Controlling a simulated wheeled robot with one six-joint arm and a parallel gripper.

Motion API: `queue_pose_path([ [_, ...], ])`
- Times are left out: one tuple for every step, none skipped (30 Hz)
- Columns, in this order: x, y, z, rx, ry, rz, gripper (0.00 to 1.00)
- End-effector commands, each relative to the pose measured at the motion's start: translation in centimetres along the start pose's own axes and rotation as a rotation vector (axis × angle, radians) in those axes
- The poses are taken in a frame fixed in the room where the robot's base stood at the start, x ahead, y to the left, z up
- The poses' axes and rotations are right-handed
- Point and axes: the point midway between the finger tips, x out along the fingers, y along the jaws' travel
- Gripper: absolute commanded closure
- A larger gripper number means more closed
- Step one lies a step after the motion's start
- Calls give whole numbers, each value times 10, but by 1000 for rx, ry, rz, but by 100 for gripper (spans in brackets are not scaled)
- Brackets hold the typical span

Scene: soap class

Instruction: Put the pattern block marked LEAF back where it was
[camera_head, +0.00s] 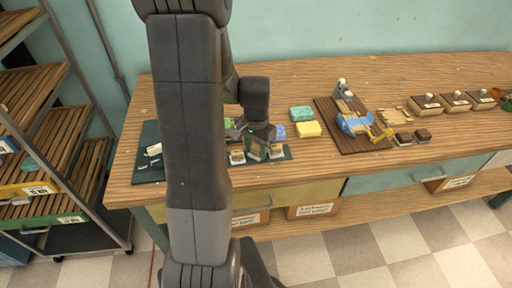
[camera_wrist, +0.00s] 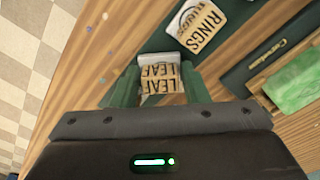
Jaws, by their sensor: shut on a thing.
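The pattern block marked LEAF (camera_wrist: 160,78) is a small pale wooden block with dark lettering. My gripper (camera_wrist: 160,88) is shut on it, with one green finger on each side. In the head view my gripper (camera_head: 262,146) is low over the front of the bench, and my arm hides part of this spot. I cannot tell whether the block touches the surface below. A block marked RINGS (camera_wrist: 197,25) lies just beyond it in the wrist view, apart from my fingers.
A dark green panel with lettering and a green soap bar (camera_wrist: 292,88) are to the right in the wrist view. A teal bar (camera_head: 301,113) and a yellow bar (camera_head: 309,129) lie right of my gripper. A wooden board (camera_head: 357,139) with a blue tool is farther right.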

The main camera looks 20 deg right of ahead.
Motion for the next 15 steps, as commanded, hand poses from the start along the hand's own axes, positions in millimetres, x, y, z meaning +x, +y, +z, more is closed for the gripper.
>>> queue_pose_path([
  [0,0,0,0,1,0,85],
  [0,0,0,0,1,-1,85],
  [0,0,0,0,1,0,85],
  [0,0,0,0,1,0,85],
  [0,0,0,0,1,0,85],
  [0,0,0,0,1,0,85],
  [1,0,0,0,1,0,85],
  [2,0,0,0,0,0,85],
  [4,0,0,0,0,0,85],
  [5,0,0,0,0,0,85],
  [3,0,0,0,1,0,53],
  [3,0,0,0,1,0,45],
  [3,0,0,0,1,0,40],
  [3,0,0,0,1,0,37],
  [3,0,0,0,0,0,37],
])
